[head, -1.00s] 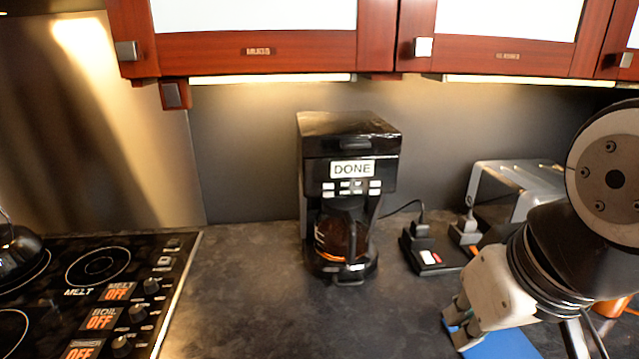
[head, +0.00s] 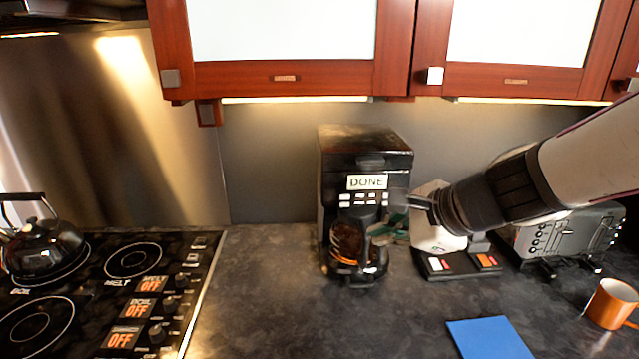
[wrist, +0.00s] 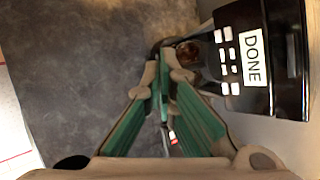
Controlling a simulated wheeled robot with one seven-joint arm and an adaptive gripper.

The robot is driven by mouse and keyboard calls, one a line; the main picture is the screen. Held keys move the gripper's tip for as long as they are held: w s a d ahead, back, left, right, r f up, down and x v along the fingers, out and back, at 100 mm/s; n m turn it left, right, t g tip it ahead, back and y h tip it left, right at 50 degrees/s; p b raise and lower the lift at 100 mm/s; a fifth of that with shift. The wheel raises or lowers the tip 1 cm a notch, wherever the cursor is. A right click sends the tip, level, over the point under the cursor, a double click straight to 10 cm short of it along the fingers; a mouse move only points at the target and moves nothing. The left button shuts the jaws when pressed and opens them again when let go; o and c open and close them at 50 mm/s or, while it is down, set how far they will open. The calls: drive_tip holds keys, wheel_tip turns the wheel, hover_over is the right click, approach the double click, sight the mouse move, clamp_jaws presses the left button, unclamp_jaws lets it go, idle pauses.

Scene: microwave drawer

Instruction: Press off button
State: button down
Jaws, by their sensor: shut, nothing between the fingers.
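The black coffee maker (head: 367,160) stands against the back wall with a white DONE label (head: 367,182). Below the label is a panel of several small white buttons (head: 360,199); any marking on them is too small to read. In the wrist view the buttons (wrist: 229,62) and the DONE label (wrist: 253,62) show at upper right. My gripper (head: 380,235) is shut and empty, just right of the glass carafe (head: 350,240) and a little below the button panel. In the wrist view its fingertips (wrist: 165,62) meet beside the carafe; I cannot tell whether they touch the machine.
The stove (head: 100,290) with OFF displays and a black kettle (head: 45,245) is at left. A black base with switches (head: 455,263), a toaster (head: 565,240), an orange mug (head: 611,303) and a blue sheet (head: 488,338) are at right. The front middle counter is clear.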

drive_tip(key=w+d+f+m+t+h+p, duration=0.1)
drive_tip(key=w+d+f+m+h, duration=0.1)
drive_tip(key=d+m, duration=0.4)
drive_tip(key=w+f+m, duration=0.1)
drive_tip(key=w+m, duration=0.1)
drive_tip(key=m, duration=0.1)
drive_tip(key=shift+w+d+m+p, duration=0.15)
drive_tip(key=shift+m+p, duration=0.25)
drive_tip(key=shift+w, duration=0.1)
drive_tip(key=w+p, duration=0.1)
drive_tip(key=w, duration=0.7)
drive_tip(key=shift+w, duration=0.3)
drive_tip(key=shift+w, duration=0.1)
idle(0.7)
drive_tip(key=shift+w, duration=0.3)
